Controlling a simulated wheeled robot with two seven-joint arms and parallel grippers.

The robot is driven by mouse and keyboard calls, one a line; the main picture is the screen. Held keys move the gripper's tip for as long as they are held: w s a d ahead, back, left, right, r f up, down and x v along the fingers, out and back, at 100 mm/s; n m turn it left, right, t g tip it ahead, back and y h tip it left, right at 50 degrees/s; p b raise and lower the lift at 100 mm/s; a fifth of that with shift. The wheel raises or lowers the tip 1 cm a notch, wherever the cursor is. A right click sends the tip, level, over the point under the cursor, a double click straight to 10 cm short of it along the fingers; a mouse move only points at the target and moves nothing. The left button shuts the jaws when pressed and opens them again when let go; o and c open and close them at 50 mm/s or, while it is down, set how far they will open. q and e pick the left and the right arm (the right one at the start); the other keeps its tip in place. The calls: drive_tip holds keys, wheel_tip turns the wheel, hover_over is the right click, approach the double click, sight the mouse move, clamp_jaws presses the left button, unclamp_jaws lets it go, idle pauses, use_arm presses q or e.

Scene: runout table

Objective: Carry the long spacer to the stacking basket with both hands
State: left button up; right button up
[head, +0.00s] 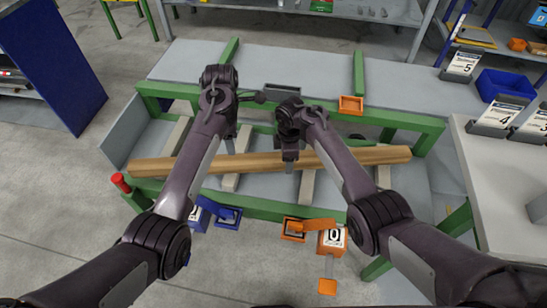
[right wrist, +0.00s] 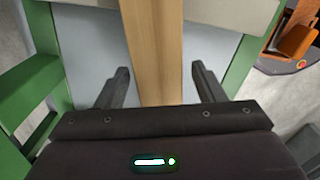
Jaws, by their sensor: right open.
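The long spacer, a long wooden beam (head: 260,163), lies left to right across pale crosspieces inside a low green-framed bed (head: 270,209). I cannot tell whether this bed is the stacking basket. My left gripper (head: 230,145) is over the beam, left of its middle; its fingers are too small to read. My right gripper (head: 290,165) is over the beam near its middle. In the right wrist view the beam (right wrist: 153,45) runs between the open fingers of my right gripper (right wrist: 160,88), with a gap on both sides.
A grey tabletop (head: 330,72) lies behind the bed, with an orange tray (head: 351,105) at its front edge. Blue bins (head: 228,217) and orange bins (head: 293,230) are at the bed's near side. A bench with number signs (head: 494,115) stands at right.

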wheel_tip(320, 180, up, 11)
drive_tip(key=shift+r, duration=0.15)
drive_tip(key=shift+s, duration=0.1)
idle(0.6)
